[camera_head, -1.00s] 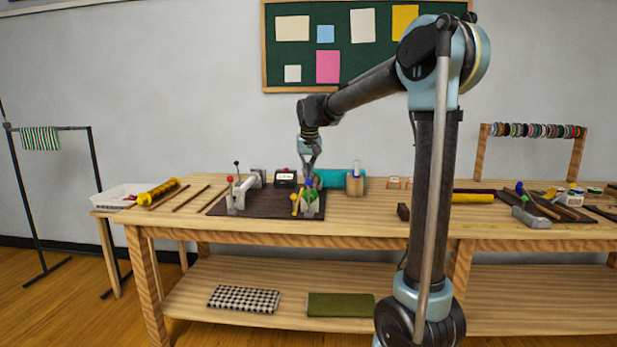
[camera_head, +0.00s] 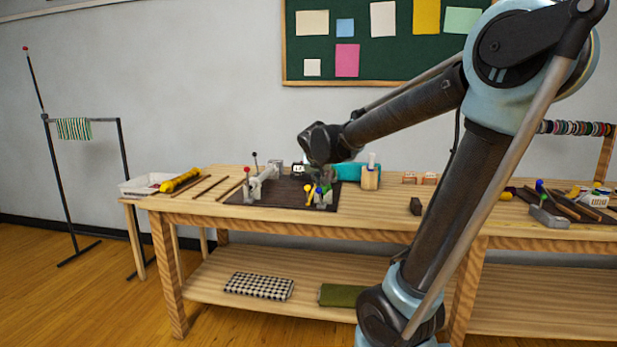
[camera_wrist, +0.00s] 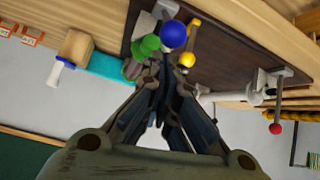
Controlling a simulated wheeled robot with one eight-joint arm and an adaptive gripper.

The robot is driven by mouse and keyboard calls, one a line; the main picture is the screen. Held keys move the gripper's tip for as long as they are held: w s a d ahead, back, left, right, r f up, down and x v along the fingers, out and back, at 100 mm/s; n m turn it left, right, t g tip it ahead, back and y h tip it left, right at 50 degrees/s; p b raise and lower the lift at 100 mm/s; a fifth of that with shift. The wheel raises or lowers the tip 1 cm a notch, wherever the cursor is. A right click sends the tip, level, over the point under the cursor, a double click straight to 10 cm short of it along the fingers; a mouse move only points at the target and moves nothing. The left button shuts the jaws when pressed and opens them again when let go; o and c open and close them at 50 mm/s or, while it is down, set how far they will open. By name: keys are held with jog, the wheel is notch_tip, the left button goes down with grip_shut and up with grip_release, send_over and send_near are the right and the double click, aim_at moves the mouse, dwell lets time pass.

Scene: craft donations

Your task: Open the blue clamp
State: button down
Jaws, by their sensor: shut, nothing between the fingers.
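The blue clamp's round knob (camera_wrist: 173,36) stands out in the wrist view, just beyond my fingertips. Green knobs (camera_wrist: 141,57) are beside the tips to the left. A yellow knob (camera_wrist: 187,59) is close on the right. The arm hides part of the clamps in the head view, and the blue clamp's jaw is unclear.
A red-knobbed clamp (camera_wrist: 275,128) with a pale tube is to the right in the wrist view. A teal roll (camera_head: 348,171) and a wooden block (camera_head: 370,179) stand near the board.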

jog(key=shift+s+a+f, duration=0.1)
jog(key=shift+s+f, duration=0.35)
jog(key=shift+s, duration=0.1)
jog(key=shift+s+f, duration=0.1)
jog(key=shift+s, duration=0.05)
jog(key=w+r, duration=0.3)
jog(key=w, duration=0.1)
jog(key=v, duration=0.9)
jog(key=shift+s+a+f, duration=0.15)
jog(key=shift+s+a, duration=0.05)
jog(key=shift+s, duration=0.4)
